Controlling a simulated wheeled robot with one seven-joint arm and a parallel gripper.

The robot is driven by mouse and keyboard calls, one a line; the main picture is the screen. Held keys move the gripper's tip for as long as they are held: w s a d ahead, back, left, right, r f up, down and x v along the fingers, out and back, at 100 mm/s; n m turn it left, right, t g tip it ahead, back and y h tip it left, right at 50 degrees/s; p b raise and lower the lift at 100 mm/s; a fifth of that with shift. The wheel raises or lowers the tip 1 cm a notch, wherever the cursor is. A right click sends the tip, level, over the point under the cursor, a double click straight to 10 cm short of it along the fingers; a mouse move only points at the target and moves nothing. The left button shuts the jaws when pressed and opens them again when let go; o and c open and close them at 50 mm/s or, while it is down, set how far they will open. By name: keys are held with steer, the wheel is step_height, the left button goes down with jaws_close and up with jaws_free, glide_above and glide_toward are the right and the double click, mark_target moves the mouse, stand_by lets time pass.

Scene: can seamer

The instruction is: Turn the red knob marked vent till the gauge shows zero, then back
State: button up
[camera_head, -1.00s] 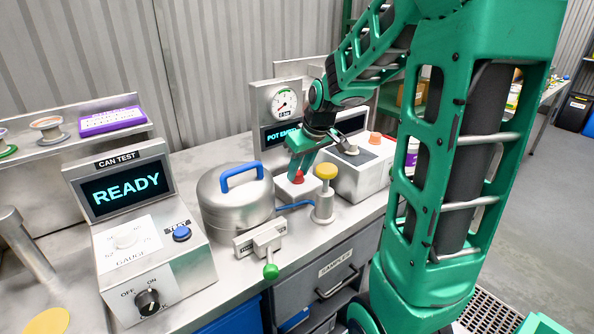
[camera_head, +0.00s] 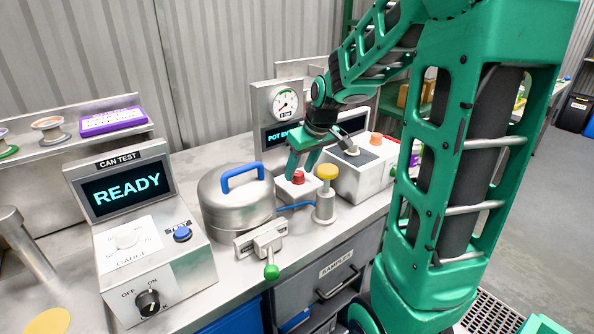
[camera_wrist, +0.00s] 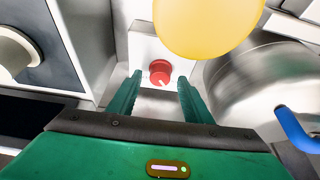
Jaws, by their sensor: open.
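The red knob (camera_head: 298,176) sits on a small white box between the silver pot and a grey-topped white unit. In the wrist view the red knob (camera_wrist: 160,72) lies ahead of and between the fingertips, with a white pointer mark on its face. My gripper (camera_head: 303,168) is open and close above the knob; in the wrist view its two fingers (camera_wrist: 158,88) are apart with nothing between them. I cannot tell whether either finger touches the knob. The round gauge (camera_head: 285,103) stands on the panel behind; its needle is too small to read exactly. The vent marking is not legible.
A yellow-topped post (camera_head: 326,190) stands right beside the knob and looms large in the wrist view. The silver pot (camera_head: 236,205) with a blue handle is to the left. A green-ended lever (camera_head: 271,271) is in front. The CAN TEST unit (camera_head: 150,240) reads READY.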

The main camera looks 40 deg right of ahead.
steer(key=v, duration=0.9)
steer(key=shift+r, duration=0.4)
steer(key=shift+s, duration=0.1)
